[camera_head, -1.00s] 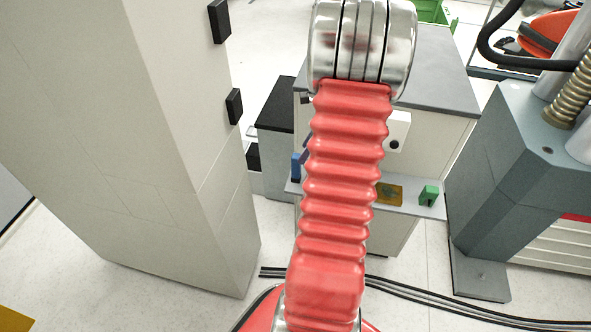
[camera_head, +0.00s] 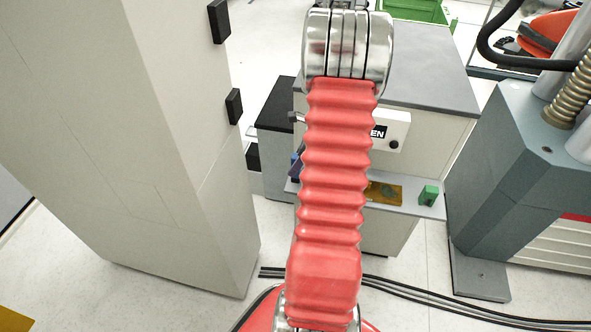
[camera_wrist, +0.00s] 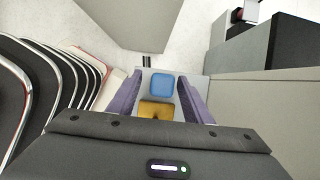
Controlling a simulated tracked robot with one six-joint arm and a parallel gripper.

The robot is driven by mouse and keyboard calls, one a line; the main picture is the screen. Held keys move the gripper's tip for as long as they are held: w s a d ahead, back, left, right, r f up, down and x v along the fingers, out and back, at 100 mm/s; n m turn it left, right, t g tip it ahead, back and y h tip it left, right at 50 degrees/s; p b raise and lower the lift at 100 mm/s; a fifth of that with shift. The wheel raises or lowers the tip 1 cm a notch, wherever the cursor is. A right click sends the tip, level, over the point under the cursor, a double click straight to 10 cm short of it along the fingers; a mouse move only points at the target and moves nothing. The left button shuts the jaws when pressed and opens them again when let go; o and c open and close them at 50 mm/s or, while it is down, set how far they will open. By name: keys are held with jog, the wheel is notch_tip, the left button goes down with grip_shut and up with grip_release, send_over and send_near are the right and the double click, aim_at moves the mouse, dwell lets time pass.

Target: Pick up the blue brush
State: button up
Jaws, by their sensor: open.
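A blue block-like object, seemingly the blue brush (camera_wrist: 161,86), shows in the wrist view on a pale shelf, between the tips of my two purple fingers. Gaps of shelf show on both sides of it. My gripper (camera_wrist: 160,78) is open and holds nothing. A yellow-orange piece (camera_wrist: 156,111) lies just below the blue object in that view, also between the fingers. How high the fingers are above the shelf I cannot tell. In the head view my red arm hides most of this area, and a dark purple finger shows at its left edge.
The shelf (camera_head: 407,209) also bears a green block (camera_head: 428,195) and a yellow plate (camera_head: 383,192), right of my arm. The grey-topped cabinet (camera_head: 430,65) rises behind. A tall pale cabinet (camera_head: 140,130) stands left, a grey machine (camera_head: 510,180) right. Black cables (camera_head: 430,298) cross the floor.

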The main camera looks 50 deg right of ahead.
jog(key=shift+x, duration=1.9)
jog(key=shift+w+r, duration=0.1)
jog(key=shift+c, duration=0.4)
jog(key=c, duration=1.1)
